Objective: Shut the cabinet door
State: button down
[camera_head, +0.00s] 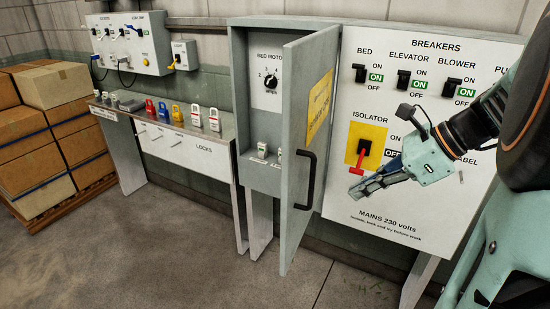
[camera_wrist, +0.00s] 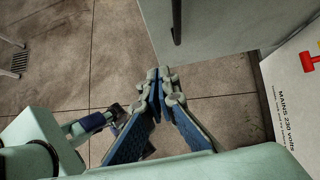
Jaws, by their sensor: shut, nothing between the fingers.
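The grey cabinet (camera_head: 240,110) stands at the centre of the head view. Its door (camera_head: 318,150) stands open, swung out towards me from the cabinet's right side. The outer face faces right, with a yellow label (camera_head: 319,103) and a black handle (camera_head: 305,180) near the free edge. My gripper (camera_head: 354,191) is shut and empty, to the right of the door's outer face and in front of the breaker panel. In the wrist view the closed fingertips (camera_wrist: 161,73) show below the grey door panel (camera_wrist: 220,40) and handle (camera_wrist: 177,22), apart from the handle.
The breaker panel (camera_head: 400,213) with a red isolator lever (camera_head: 357,163) is close behind my gripper. A bench (camera_head: 185,147) with several coloured padlocks stands left of the cabinet. Boxes on a pallet (camera_head: 60,212) are at far left. The floor (camera_head: 180,255) in front is clear.

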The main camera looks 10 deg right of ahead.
jog(key=a+y, duration=0.1)
send_near(289, 206)
jog(key=shift+x, duration=2.9)
jog(key=shift+a, duration=0.1)
